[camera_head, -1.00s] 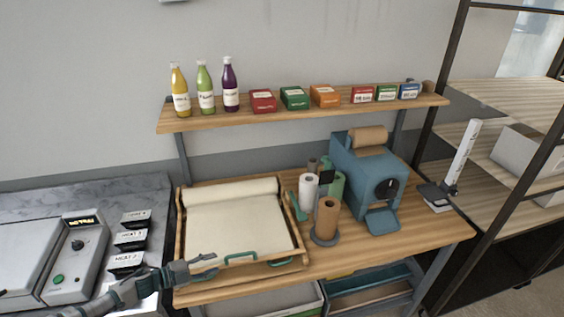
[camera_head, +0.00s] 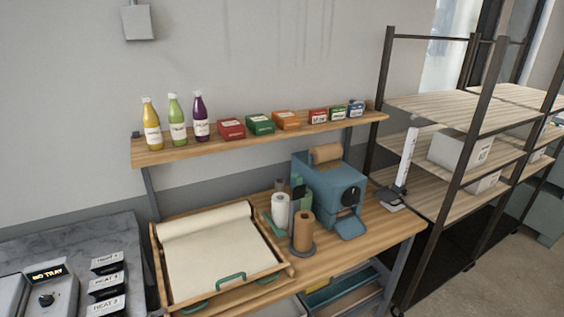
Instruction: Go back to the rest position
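Neither of my grippers shows in the head view now. The wooden tray (camera_head: 278,277) with green handles and a cream paper sheet (camera_head: 215,255) rests on the wooden workbench (camera_head: 375,240). No part of my arms is visible over the tray or the bench. Whether either gripper holds anything is out of sight.
A blue machine (camera_head: 325,190) and paper rolls (camera_head: 303,229) stand right of the tray. Above is a wall shelf (camera_head: 260,138) with bottles and small boxes. A sealing unit (camera_head: 48,295) reading "NO TRAY" is at lower left. A dark-framed rack (camera_head: 455,180) stands at right.

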